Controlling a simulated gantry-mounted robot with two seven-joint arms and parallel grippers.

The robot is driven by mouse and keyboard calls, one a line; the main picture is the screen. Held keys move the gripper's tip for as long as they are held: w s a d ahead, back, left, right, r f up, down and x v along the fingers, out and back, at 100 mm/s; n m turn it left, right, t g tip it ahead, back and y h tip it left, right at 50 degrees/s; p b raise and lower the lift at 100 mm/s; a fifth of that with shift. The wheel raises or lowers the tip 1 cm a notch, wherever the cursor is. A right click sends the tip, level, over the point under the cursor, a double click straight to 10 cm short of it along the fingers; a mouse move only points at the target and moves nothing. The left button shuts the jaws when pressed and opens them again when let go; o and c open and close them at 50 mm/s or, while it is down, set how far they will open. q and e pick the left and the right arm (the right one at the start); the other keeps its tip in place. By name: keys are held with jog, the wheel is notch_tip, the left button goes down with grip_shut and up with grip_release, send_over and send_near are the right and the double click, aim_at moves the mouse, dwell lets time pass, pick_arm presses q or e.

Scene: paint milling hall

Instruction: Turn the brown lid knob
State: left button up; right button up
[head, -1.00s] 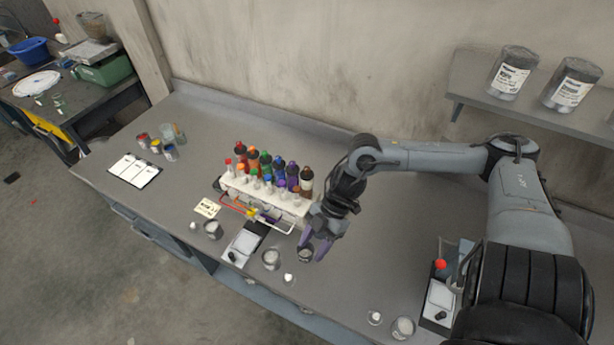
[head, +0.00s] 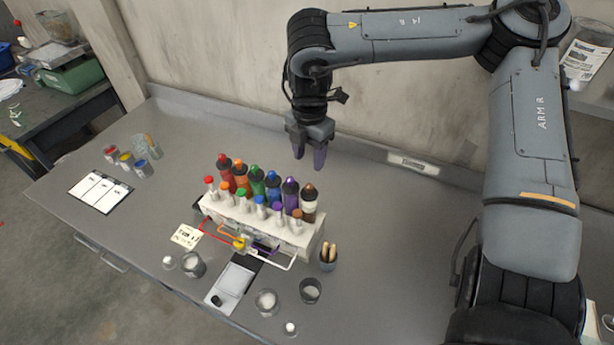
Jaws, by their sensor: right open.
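The brown lid knob (head: 309,189) tops the rightmost bottle of the back row, a brownish one (head: 309,208). A smaller tube with an orange-brown cap (head: 297,214) stands in front of it. My right gripper (head: 309,162) is open and empty, pointing down, above and apart from the brown lid in the picture. My left gripper is not in view.
A cup with wooden sticks (head: 328,256), glass jars (head: 310,290) and a small scale (head: 232,284) stand in front of the rack. A chart (head: 100,190) and small paint pots (head: 127,160) are at the left. The bench right of the rack is clear.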

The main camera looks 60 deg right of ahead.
aim_at(309, 186)
notch_tip(309, 186, down, 10)
jog(key=shift+s+r, duration=0.1)
jog(key=shift+r, duration=0.1)
jog(key=shift+c, duration=0.4)
grip_shut()
